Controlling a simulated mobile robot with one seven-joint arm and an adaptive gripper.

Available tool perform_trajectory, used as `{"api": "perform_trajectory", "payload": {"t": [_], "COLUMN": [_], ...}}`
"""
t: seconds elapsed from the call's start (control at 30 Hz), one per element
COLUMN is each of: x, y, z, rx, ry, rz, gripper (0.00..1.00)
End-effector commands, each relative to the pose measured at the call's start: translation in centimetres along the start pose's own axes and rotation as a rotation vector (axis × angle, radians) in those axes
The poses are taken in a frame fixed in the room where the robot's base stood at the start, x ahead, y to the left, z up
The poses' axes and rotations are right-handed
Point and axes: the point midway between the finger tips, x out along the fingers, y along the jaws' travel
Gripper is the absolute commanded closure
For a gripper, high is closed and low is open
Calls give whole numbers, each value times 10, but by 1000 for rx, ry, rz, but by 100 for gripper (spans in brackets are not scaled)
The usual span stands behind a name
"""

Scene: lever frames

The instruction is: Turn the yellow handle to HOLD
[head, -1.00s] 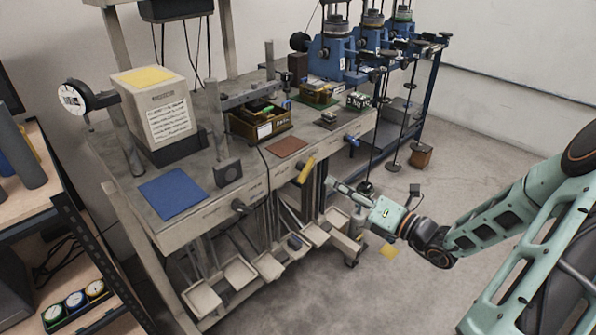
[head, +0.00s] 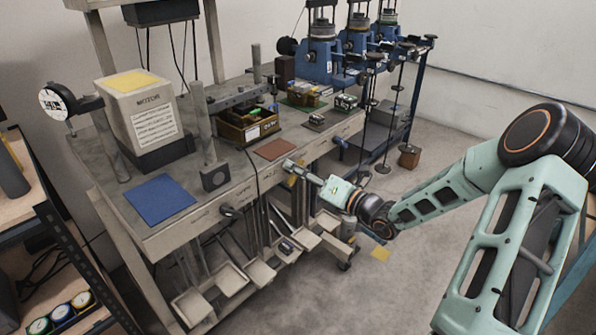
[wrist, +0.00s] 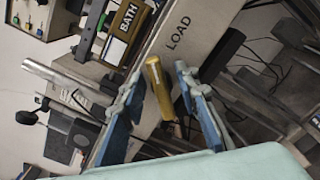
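The yellow handle (wrist: 160,88) shows in the wrist view at the bench's front edge, beside the word LOAD. It stands tilted slightly from upright in that picture. My gripper (wrist: 160,73) is open, with one blue finger on each side of the handle and gaps visible on both sides. In the head view my gripper (head: 289,166) is at the bench front and covers most of the yellow handle (head: 292,181). I cannot read a HOLD mark in either view.
A dark knob (head: 229,212) sticks out of the bench front to the left. Several pale trays (head: 230,278) hang below. Open floor lies to the right.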

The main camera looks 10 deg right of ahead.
Motion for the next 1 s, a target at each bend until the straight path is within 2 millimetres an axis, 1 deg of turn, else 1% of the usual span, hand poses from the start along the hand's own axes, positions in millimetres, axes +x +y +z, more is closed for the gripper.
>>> {"api": "perform_trajectory", "payload": {"t": [0.1, 0.3, 0.37, 0.57, 0.73, 0.87, 1.0], "x": [0, 0, 0, 0, 0, 0, 0], "y": [0, 0, 0, 0, 0, 1, 2], "z": [0, 0, 0, 0, -1, -1, -1], "rx": [0, 0, 0, -6, -46, -113, -219], "ry": [0, 1, 1, 1, 2, 2, 3], "rz": [0, 0, 0, 0, -1, 0, 0], "gripper": [72, 94, 100, 100, 100, 100, 100]}}
